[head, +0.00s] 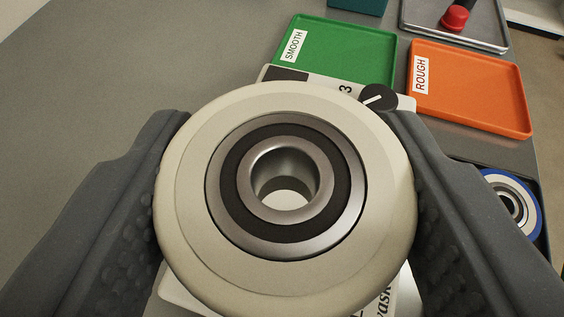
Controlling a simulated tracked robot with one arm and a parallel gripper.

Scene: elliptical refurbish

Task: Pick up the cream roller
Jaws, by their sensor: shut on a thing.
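The cream roller (195,250) fills the middle of the head view, with its round face and metal bearing turned toward the camera. My gripper (287,195) is shut on it, one dark textured finger against its left side and one against its right side. The roller is close to the camera and hides much of what lies behind it. Its underside is hidden, so I cannot tell how far it is above the surface.
A green tray (350,50) labelled SMOOTH and an orange tray (480,90) labelled ROUGH lie behind. A device with a black knob (378,97) is partly hidden by the roller. A blue-rimmed roller (533,205) sits at right. The grey table (130,70) is clear at left.

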